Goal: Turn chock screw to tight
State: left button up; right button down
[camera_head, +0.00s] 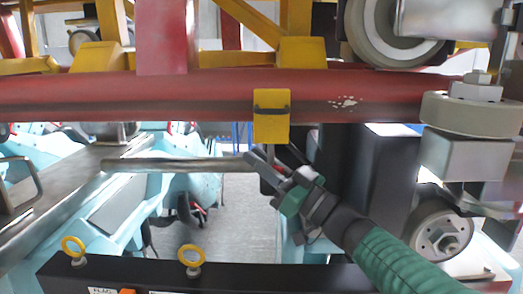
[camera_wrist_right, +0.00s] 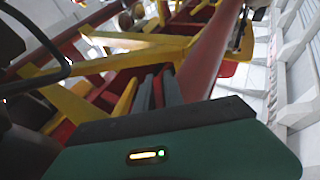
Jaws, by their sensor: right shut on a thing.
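In the right wrist view the dark fingers (camera_wrist_right: 160,85) lie close together below the red tube and yellow frame. The screw cannot be made out there. My left gripper is not in view.
A metal bar (camera_head: 170,164) lies level left of my right fingertips; whether it touches them is unclear. Wheels (camera_head: 440,235) and a grey block (camera_head: 465,155) stand close right of my arm. A black beam with yellow eyebolts (camera_head: 191,258) crosses the front. Grey floor (camera_head: 235,225) is open below.

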jog(key=shift+s+a+r+n+g+y+p, duration=0.1)
jog(key=shift+s+n+g+y+p, duration=0.15)
jog(key=shift+n+g+y+p, duration=1.3)
jog(key=shift+s+a+r+n+g+h+p, duration=0.25)
jog(key=shift+n+g+p, duration=0.4)
jog(key=shift+g, duration=2.05)
jog(key=shift+s+d+f+n+g+y+p, duration=0.15)
jog(key=shift+s+n+g+y+p, duration=0.15)
jog(key=shift+n+g+y+p, duration=1.35)
jog(key=shift+r+m+g+h+b, duration=0.1)
jog(key=shift+m+g+h+b, duration=0.15)
jog(key=shift+g+h+b, duration=0.55)
jog(key=c, duration=1.5)
grip_release()
jog(key=shift+w+f, duration=0.1)
jog(key=shift+f, duration=0.1)
jog(key=b+v, duration=0.4)
jog(key=v, duration=0.4)
jog(key=shift+w, duration=0.15)
